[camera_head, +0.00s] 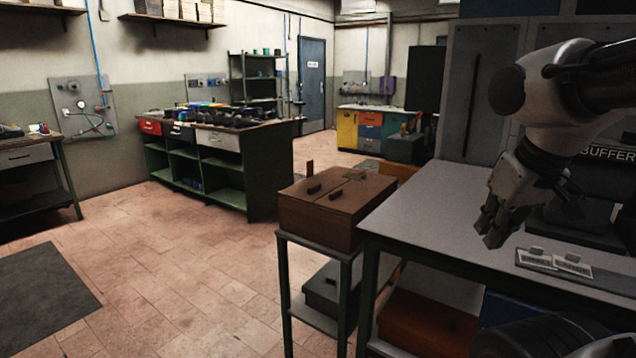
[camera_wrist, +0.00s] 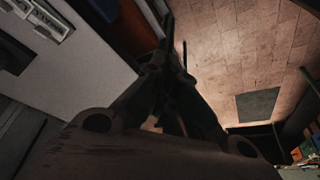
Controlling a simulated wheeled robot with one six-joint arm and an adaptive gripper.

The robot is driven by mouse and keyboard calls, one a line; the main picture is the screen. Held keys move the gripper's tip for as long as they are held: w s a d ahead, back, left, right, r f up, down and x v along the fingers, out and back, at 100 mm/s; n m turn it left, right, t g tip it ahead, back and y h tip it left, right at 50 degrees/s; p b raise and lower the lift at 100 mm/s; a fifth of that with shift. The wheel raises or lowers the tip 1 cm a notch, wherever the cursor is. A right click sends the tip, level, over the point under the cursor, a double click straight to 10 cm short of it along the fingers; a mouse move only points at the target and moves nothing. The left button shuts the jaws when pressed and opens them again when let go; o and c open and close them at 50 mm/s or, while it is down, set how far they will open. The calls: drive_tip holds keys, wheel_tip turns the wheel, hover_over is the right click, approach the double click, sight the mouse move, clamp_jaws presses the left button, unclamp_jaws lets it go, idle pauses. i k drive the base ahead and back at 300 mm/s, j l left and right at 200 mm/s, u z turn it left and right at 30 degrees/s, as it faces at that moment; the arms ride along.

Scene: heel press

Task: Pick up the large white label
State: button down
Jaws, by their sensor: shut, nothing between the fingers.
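Two white labels with dark print lie side by side on a dark flat holder (camera_head: 545,268) on the grey table, the left label (camera_head: 535,258) and the right label (camera_head: 573,265). The right one looks slightly larger, but I cannot tell for sure which is the large one. Both also show at the top left corner of the wrist view, one label at the edge (camera_wrist: 18,7) and another label (camera_wrist: 48,22) beside it. My gripper (camera_head: 490,234) is shut and empty, above the table's left part, left of the labels and apart from them. Its fingers (camera_wrist: 172,70) show dark in the wrist view.
The grey table (camera_head: 440,215) is clear left of the labels. A machine marked BUFFER (camera_head: 608,153) stands behind them. A brown wooden box (camera_head: 335,207) sits on a stand left of the table. A green workbench (camera_head: 215,165) is farther back, with open tiled floor before it.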

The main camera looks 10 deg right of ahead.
sight(570, 264)
drive_tip(key=i+z, duration=0.2)
drive_tip(key=z, duration=0.75)
drive_tip(key=l, duration=0.05)
